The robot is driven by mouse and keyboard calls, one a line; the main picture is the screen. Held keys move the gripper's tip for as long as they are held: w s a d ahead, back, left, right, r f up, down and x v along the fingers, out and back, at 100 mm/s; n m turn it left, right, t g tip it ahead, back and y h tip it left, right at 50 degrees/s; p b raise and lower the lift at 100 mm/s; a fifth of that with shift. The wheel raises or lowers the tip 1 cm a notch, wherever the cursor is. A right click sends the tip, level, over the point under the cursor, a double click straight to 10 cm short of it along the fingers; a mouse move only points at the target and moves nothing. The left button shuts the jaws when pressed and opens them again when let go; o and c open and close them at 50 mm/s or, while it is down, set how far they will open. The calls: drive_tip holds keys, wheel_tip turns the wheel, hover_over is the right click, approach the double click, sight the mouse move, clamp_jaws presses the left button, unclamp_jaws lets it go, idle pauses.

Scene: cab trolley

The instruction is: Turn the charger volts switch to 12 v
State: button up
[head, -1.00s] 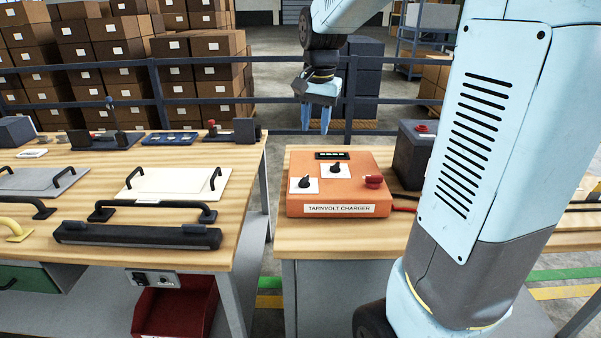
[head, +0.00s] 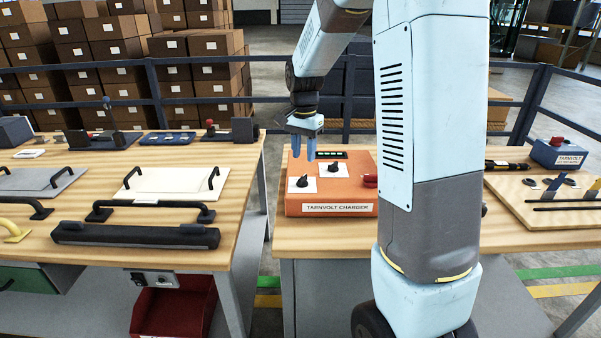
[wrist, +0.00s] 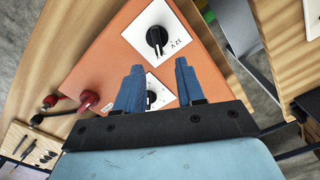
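The orange Tarnvolt charger (head: 330,190) sits on the right bench, with two black knobs on white plates and a red knob (head: 370,181). The front-left knob (head: 302,182) also shows in the wrist view (wrist: 157,40), beside print that appears to read 12 V. The rear knob (head: 333,168) shows partly between the fingers in the wrist view (wrist: 151,97). My gripper (head: 303,152) points down over the charger's back left part, its blue fingers apart and empty. It appears clear of both knobs. The knobs' exact pointer settings are too small to tell.
My arm covers the bench right of the charger. A board with tools (head: 550,205) and a blue box with a red button (head: 560,153) lie farther right. The left bench (head: 240,175) holds panels and handles. A dark railing (head: 270,100) runs behind.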

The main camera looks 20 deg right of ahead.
sight(304, 175)
wheel_tip(304, 175, down, 7)
idle(0.3)
